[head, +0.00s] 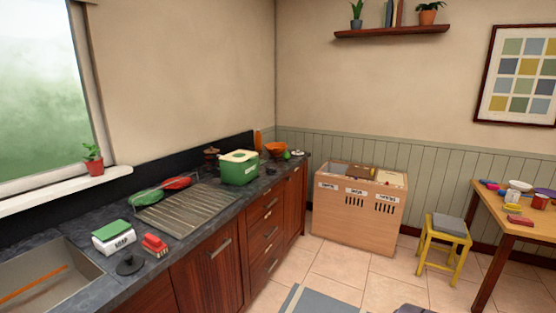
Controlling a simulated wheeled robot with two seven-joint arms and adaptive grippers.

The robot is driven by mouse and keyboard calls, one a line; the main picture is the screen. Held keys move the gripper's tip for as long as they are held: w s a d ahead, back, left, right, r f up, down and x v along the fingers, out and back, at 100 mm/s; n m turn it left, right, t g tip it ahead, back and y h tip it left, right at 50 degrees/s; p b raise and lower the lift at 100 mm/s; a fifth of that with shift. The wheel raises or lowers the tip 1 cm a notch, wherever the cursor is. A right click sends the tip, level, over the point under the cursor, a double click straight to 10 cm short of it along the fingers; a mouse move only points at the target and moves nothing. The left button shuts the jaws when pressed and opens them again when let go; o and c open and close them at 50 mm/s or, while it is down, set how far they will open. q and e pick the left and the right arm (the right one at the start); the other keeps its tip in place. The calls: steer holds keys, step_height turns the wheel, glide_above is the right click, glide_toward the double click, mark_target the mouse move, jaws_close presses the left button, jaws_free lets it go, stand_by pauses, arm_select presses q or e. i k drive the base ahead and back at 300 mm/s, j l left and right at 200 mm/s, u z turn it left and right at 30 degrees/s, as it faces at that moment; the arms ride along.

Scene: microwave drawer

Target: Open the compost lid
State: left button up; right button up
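A green box-shaped bin (239,174) stands on the dark counter, beyond the ribbed drainer. It has a pale lid with a green patch (239,156) on top, and the lid looks shut. It looks like the compost bin, but I can read no label on it. Neither of my grippers is in view.
The counter holds a sink (45,278), a soap box (114,236), a drainer (187,214) and an orange bowl (276,148). A wooden sorting bin (354,230) stands by the back wall. A yellow stool (443,243) and table (517,226) are at right. Some floor is clear.

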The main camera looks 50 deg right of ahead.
mark_target(239, 155)
steer(key=z, duration=1.35)
